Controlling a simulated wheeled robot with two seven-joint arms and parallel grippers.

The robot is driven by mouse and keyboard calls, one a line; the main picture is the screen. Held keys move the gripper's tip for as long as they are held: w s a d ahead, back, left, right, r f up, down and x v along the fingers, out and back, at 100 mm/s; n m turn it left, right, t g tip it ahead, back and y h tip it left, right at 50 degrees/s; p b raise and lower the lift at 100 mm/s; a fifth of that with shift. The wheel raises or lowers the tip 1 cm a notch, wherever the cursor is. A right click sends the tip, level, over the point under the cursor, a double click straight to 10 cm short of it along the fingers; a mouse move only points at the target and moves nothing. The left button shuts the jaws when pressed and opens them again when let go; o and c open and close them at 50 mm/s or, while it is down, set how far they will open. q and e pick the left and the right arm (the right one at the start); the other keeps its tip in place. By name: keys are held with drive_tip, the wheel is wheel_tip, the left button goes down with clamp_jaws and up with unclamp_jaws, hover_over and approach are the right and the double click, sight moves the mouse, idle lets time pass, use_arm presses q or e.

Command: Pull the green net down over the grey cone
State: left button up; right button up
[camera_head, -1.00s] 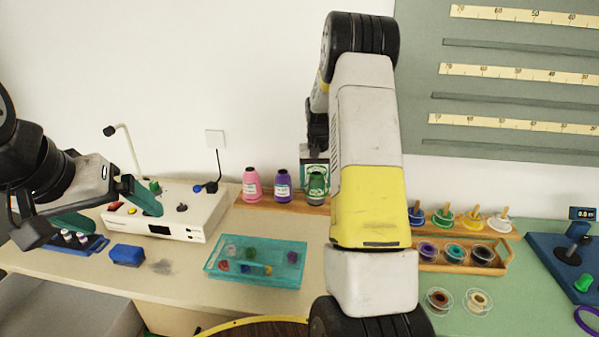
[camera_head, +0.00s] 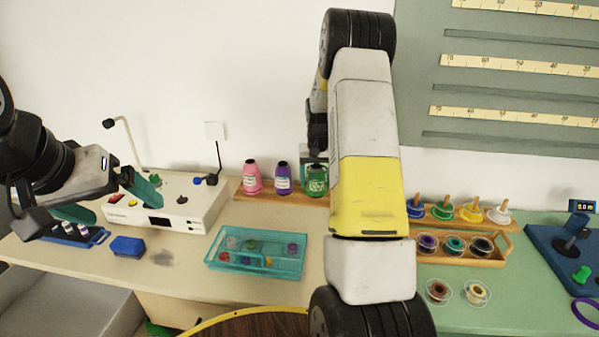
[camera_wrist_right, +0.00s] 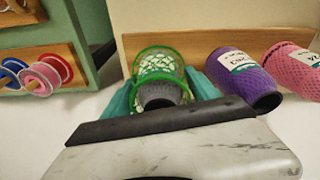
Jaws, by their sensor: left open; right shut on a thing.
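The green net (camera_head: 316,179) is around the grey cone, at the right end of the row of cones on the wooden shelf. In the right wrist view the net (camera_wrist_right: 165,57) shows green rims and open mesh, and the grey cone's top (camera_wrist_right: 158,93) pokes out of it. My right gripper (camera_wrist_right: 160,84) has a teal finger on either side and is shut on the net; in the head view my arm partly hides it. My left gripper (camera_head: 104,203) is open and empty at the left, in front of the white device, away from the cone.
Purple (camera_head: 283,178) and pink (camera_head: 251,177) cones stand beside the net, the purple one nearer. A teal tray (camera_head: 230,268) of small items lies in front. A white device (camera_head: 205,215) and a blue block (camera_head: 127,247) are at the left. A spool rack (camera_head: 500,262) is at the right.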

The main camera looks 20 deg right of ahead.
drive_tip(key=o, duration=1.4)
drive_tip(key=shift+c, duration=0.2)
drive_tip(key=shift+s+a+r, duration=0.1)
drive_tip(key=shift+s+r, duration=0.05)
drive_tip(key=shift+r, duration=1.15)
drive_tip(key=shift+s+r, duration=0.15)
drive_tip(key=shift+r, duration=1.15)
drive_tip(key=shift+s+a+r, duration=0.1)
drive_tip(key=shift+s+r, duration=0.05)
drive_tip(key=shift+r, duration=1.15)
